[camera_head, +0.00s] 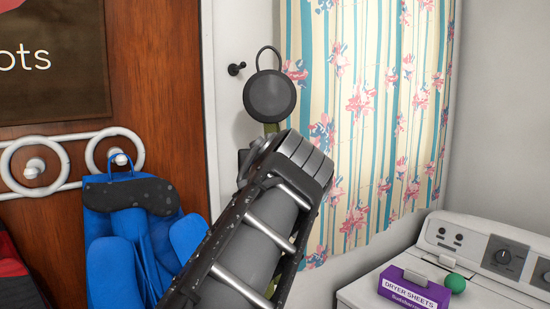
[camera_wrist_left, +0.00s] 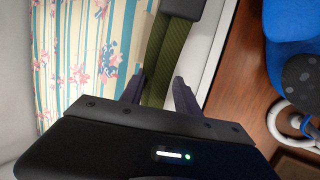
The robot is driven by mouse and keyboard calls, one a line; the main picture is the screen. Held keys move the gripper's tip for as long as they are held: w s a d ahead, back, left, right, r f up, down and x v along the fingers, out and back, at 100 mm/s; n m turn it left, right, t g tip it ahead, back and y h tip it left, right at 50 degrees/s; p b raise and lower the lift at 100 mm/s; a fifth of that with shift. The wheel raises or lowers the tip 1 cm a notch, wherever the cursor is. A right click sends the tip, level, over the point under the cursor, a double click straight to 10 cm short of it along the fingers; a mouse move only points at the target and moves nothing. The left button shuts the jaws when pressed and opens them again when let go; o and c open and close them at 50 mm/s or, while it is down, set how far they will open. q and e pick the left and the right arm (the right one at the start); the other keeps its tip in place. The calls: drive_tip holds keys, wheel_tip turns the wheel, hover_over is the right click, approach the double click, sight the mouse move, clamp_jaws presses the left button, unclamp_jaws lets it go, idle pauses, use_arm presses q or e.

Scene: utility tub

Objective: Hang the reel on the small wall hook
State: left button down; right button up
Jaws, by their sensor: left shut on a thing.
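The reel (camera_head: 270,96) is a dark round disc with a thin wire loop (camera_head: 268,50) on top and an olive-green strap below. The small wall hook (camera_head: 237,69) is a black peg on the white wall, left of the loop; the two look apart, and their depth gap is unclear. My left gripper (camera_wrist_left: 160,80) is shut on the reel's green strap (camera_wrist_left: 156,55), seen between its fingers in the left wrist view. In the head view my left arm hides most of the fingers and the strap's lower part. My right gripper is not in view.
A striped floral curtain (camera_head: 365,120) hangs right behind the reel. A white ring rack (camera_head: 60,160) on the wooden door holds a blue garment (camera_head: 130,235). A washing machine (camera_head: 470,250) with a purple dryer-sheet box (camera_head: 412,290) and green ball (camera_head: 455,283) stands lower right.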

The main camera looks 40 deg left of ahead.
use_arm(q)
drive_tip(key=shift+a, duration=0.2)
idle(0.3)
drive_tip(key=w+a+f+p, duration=0.1)
drive_tip(key=w+a, duration=0.2)
drive_tip(key=a, duration=0.6)
drive_tip(key=shift+a+f, duration=0.2)
drive_tip(key=shift+f, duration=0.2)
idle(0.5)
idle(0.6)
drive_tip(key=c, duration=0.8)
unclamp_jaws()
drive_tip(key=shift+s, duration=0.1)
